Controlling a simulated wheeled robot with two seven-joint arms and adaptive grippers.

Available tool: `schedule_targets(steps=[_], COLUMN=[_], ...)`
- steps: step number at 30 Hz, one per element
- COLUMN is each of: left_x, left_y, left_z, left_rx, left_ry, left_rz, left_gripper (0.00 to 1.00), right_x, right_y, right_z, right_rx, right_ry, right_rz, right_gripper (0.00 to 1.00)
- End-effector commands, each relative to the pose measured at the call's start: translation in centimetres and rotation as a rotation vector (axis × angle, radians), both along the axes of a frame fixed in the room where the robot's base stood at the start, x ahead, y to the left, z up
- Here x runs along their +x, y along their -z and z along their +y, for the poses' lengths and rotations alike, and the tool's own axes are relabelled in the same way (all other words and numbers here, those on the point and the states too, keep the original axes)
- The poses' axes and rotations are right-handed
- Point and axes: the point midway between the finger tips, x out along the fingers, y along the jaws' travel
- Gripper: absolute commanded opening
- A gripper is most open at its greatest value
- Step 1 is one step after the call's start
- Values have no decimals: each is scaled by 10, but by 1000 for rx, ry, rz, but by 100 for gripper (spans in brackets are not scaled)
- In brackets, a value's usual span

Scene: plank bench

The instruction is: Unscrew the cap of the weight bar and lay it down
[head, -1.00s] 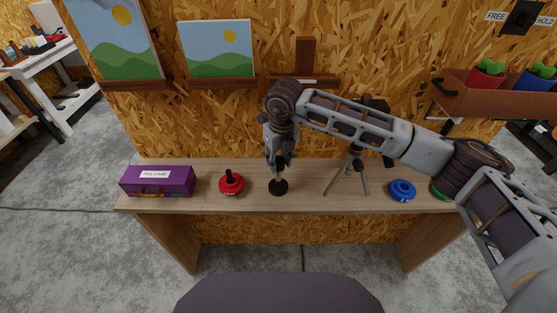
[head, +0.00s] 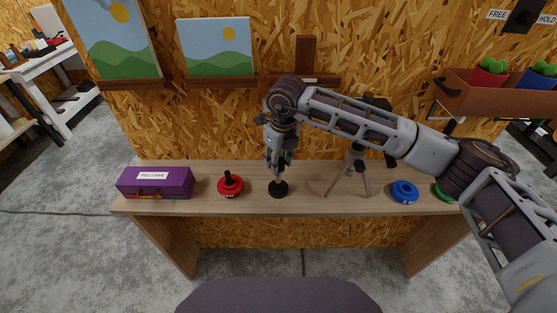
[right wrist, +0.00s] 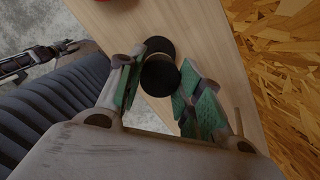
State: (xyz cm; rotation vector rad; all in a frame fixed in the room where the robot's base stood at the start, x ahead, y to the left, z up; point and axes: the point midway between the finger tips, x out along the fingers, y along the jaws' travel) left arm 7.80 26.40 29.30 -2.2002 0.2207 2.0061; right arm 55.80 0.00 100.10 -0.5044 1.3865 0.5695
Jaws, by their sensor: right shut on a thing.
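The weight bar (head: 278,190) stands upright on the bench, its round black base flat on the wood. My right gripper (head: 279,164) is directly above it, pointing down at the bar's top. In the right wrist view, the round black cap (right wrist: 159,77) sits between the green-padded fingers of the right gripper (right wrist: 157,88), which is shut on it. The black base (right wrist: 160,45) shows just beyond the cap. The bar's stem is mostly hidden by the fingers and cap, so I cannot tell whether the cap still touches the bar. My left gripper is not in the head view.
On the bench (head: 330,208), a red disc with a black peg (head: 230,187) and a purple box (head: 155,183) stand left of the bar. A tripod (head: 358,175), a blue disc (head: 404,192) and a green disc (head: 440,191) are right. Bare wood shows beside the bar.

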Motion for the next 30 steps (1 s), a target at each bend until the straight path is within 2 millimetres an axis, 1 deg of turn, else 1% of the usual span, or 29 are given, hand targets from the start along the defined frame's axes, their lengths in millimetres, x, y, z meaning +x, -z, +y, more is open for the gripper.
schedule_targets(steps=[5, 14, 22, 30], left_x=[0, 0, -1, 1], left_y=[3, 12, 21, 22], left_z=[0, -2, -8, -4], left_rx=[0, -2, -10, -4], left_ry=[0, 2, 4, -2], left_rz=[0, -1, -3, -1], left_gripper=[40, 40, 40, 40], right_x=[0, 0, 0, 0], right_y=[1, 2, 2, 1], right_z=[0, 0, -1, -1], right_rx=[0, -1, -1, -2], right_ry=[-25, -125, -220, -249], right_rz=[0, 1, 0, 2], right_gripper=[12, 12, 12, 12])
